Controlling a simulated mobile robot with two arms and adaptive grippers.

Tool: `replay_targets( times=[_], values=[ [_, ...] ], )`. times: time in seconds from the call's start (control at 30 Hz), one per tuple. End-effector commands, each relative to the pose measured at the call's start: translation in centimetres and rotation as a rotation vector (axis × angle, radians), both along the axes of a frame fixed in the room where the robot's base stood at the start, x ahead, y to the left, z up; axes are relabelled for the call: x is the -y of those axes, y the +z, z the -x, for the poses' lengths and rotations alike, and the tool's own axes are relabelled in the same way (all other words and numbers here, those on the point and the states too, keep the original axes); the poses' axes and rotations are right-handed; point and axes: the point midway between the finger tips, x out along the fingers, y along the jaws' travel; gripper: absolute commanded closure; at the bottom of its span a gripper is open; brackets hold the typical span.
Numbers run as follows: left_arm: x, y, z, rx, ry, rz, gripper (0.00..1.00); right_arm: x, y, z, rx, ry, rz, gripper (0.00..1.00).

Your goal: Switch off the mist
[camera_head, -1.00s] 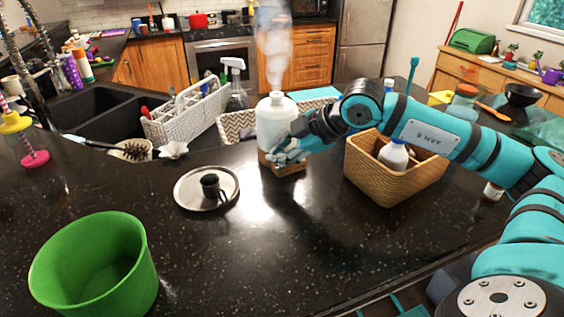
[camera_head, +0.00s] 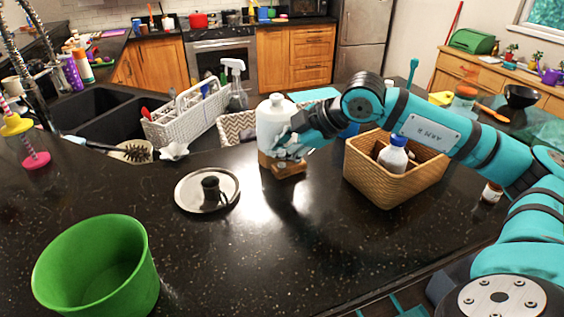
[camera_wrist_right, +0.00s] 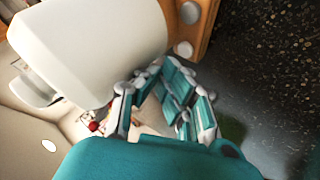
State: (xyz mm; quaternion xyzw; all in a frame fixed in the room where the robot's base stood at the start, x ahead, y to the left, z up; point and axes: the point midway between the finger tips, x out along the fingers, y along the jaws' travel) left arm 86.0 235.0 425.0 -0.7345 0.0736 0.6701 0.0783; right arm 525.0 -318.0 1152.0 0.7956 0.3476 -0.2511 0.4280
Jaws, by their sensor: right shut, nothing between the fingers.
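The mist maker is a white bottle-shaped humidifier (camera_head: 274,118) on a wooden base (camera_head: 268,161), standing upright on the dark counter. No mist shows above its top now. My right gripper (camera_head: 284,152) is at the right front side of the humidifier, by the lower body and base. In the right wrist view the fingers (camera_wrist_right: 158,105) are shut and empty, close to the white body (camera_wrist_right: 90,45) and the wooden base (camera_wrist_right: 202,30) with its round pale knobs (camera_wrist_right: 186,30). Whether they touch cannot be told. My left gripper is not in view.
A wicker basket with bottles (camera_head: 385,184) stands right of the humidifier, under my right arm. A round metal tray (camera_head: 186,193) with a small dark cup lies to the left. A green bucket (camera_head: 70,290) stands at front left. The middle front counter is clear.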

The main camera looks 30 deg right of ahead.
Motion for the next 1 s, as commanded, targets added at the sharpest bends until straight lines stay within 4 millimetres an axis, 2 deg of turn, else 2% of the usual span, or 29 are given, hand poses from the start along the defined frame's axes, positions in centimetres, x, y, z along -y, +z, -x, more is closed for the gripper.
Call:
replay_targets(
  times=[0.53,1.0],
  values=[
    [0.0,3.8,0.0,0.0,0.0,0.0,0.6,0.0,5.6,0.0,0.001,0.0,-0.001,1.0],
    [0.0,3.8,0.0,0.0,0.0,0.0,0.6,0.0,5.8,0.0,0.0,0.0,0.0,1.0]
  ],
)
